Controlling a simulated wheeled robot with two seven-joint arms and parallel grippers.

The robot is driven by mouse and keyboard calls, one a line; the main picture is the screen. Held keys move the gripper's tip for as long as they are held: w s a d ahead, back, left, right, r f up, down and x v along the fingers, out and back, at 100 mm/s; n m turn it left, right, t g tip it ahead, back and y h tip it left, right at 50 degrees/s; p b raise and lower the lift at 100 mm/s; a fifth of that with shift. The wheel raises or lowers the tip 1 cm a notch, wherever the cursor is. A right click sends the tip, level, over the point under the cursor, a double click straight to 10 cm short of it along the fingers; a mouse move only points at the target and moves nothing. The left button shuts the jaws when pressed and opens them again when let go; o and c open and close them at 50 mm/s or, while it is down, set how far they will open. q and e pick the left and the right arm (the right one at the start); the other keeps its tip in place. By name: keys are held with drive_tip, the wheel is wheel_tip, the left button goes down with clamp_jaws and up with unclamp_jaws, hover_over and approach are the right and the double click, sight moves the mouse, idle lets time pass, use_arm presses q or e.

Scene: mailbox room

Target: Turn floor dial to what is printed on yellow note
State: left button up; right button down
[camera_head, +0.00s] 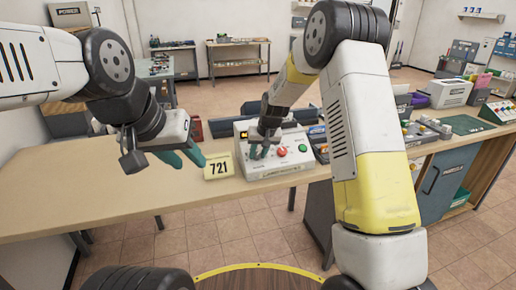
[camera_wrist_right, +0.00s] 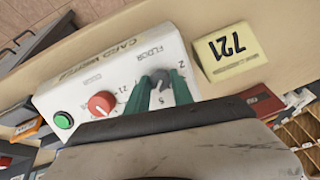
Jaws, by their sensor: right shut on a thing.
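A white card writer box (camera_head: 270,172) stands on the wooden table, with a red knob and a green button on its sloped face. In the right wrist view, its grey floor dial (camera_wrist_right: 158,86) sits under the printed word FLOOR, with small printed marks around it, only partly readable. My right gripper (camera_head: 259,150) is shut on this dial, one teal finger on each side. The yellow note (camera_head: 219,167) beside the box reads 721; it also shows in the right wrist view (camera_wrist_right: 229,50). My left gripper (camera_head: 187,158) is open and empty above the table, left of the note.
The red knob (camera_wrist_right: 102,104) and green button (camera_wrist_right: 63,120) are close to my right fingers. Small devices and trays crowd the table right of the box. The wooden table (camera_head: 90,190) is bare at the left.

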drive_tip(key=m+y, duration=0.1)
drive_tip(key=m, duration=0.4)
drive_tip(key=shift+d, duration=0.15)
drive_tip(key=m+t, duration=0.1)
drive_tip(key=m, duration=0.4)
drive_tip(key=shift+s+f+m+y, duration=0.1)
drive_tip(key=shift+m+y, duration=0.3)
drive_tip(key=c, duration=1.1)
unclamp_jaws()
drive_tip(key=v, duration=0.7)
drive_tip(key=shift+s+r, duration=0.2)
drive_tip(key=shift+r, duration=0.1)
drive_tip(key=shift+d, duration=0.15)
